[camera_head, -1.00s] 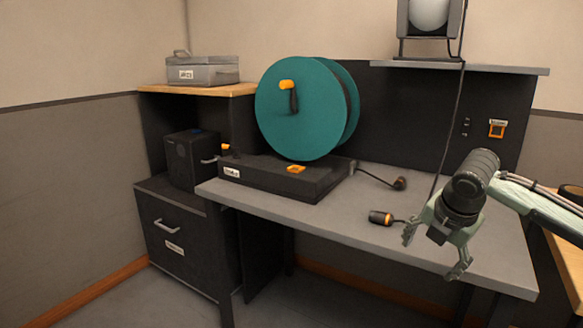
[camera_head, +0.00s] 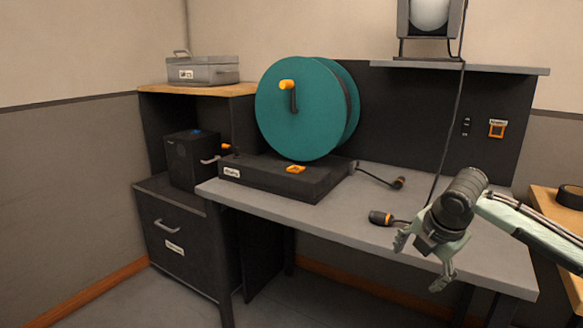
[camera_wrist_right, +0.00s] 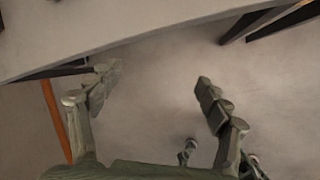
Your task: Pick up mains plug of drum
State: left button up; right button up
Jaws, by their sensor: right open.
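The teal drum (camera_head: 300,110) stands on a black base (camera_head: 285,180) on the grey workbench. A short dark cable runs from the right end of the base to a dark plug (camera_head: 399,183) lying on the bench top. My right gripper (camera_head: 421,261) is open and empty at the bench's front edge, right of and nearer than both connectors. The right wrist view (camera_wrist_right: 158,77) shows its spread fingers with floor and the bench edge behind, no plug between them. My left gripper is out of view.
A lamp (camera_head: 430,15) stands on the shelf (camera_head: 500,69), its cord hanging to the bench. A black box (camera_head: 192,160) and drawer cabinet (camera_head: 170,240) are at left. The bench top (camera_head: 335,215) is clear before the drum base. A wooden table (camera_head: 548,205) is at right.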

jog(key=s+a+f+m+y, duration=0.1)
jog(key=s+a+f+m, duration=0.15)
jog(key=f+m, duration=0.7)
jog(key=s+a+f+m, duration=0.2)
jog(key=s+f+m, duration=0.1)
jog(key=f, duration=1.4)
jog(key=s+d+f+m+g+h, duration=0.1)
jog(key=s+d+f+m, duration=0.15)
jog(key=s+f, duration=0.55)
jog(key=s+d+f+m+g, duration=0.15)
jog(key=s+f+m, duration=0.35)
jog(key=s, duration=0.5)
jog(key=s+d+f+m+h, duration=0.1)
jog(key=s+d+f+m, duration=0.1)
jog(key=s+f, duration=0.7)
jog(key=w+a+r+n+t, duration=0.1)
jog(key=w+r+n, duration=0.3)
jog(key=w+r, duration=0.4)
jog(key=w+a+r+n+y, duration=0.1)
jog(key=w+a+r+n, duration=0.2)
jog(key=w+r, duration=0.6)
jog(key=w+a+r+n+t+y, duration=0.1)
jog(key=w+r+n, duration=0.3)
jog(key=w+r, duration=0.5)
jog(key=shift+w+a+n+t, duration=0.35)
jog(key=shift+w+a, duration=0.2)
jog(key=shift+w, duration=1.15)
jog(key=shift+r, duration=0.1)
